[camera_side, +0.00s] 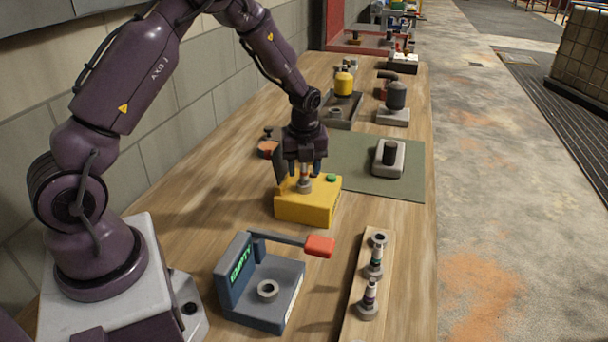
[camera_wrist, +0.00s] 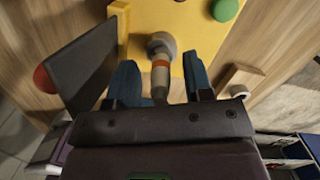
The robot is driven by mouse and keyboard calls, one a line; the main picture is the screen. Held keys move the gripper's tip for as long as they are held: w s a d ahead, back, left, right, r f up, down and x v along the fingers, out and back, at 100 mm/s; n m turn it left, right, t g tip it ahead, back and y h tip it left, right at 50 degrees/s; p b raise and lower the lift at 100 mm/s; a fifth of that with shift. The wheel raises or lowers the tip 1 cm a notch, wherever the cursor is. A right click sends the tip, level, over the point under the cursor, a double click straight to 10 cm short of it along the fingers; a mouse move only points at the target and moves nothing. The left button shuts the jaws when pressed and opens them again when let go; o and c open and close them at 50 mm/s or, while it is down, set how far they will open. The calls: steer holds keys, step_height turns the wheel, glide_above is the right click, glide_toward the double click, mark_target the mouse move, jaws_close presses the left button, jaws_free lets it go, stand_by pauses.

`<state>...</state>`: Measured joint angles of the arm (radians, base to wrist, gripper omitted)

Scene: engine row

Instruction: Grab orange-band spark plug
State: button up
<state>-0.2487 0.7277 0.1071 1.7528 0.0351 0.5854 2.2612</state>
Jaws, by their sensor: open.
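The orange-band spark plug (camera_wrist: 160,75) stands in a grey socket on the yellow block (camera_wrist: 145,18), its orange ring showing in the wrist view. In the side view the plug (camera_side: 305,183) is partly hidden by my gripper (camera_side: 305,168), which is over the block (camera_side: 307,208). In the wrist view my gripper (camera_wrist: 159,63) is open, with one blue finger on each side of the plug and visible gaps between. Two other plugs, one green-banded (camera_side: 375,264) and one purple-banded (camera_side: 369,297), stand on a wooden rack (camera_side: 354,318).
A dark upright panel (camera_wrist: 82,67) stands close left of my fingers, with a red knob (camera_wrist: 44,79) beyond it. A green button (camera_wrist: 224,9) is on the block. A grey fixture (camera_side: 262,310) with an "EMPTY" display and red-handled lever (camera_side: 319,246) stands nearer the camera.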

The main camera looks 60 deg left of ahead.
steer(key=shift+c, duration=0.5)
jaws_close()
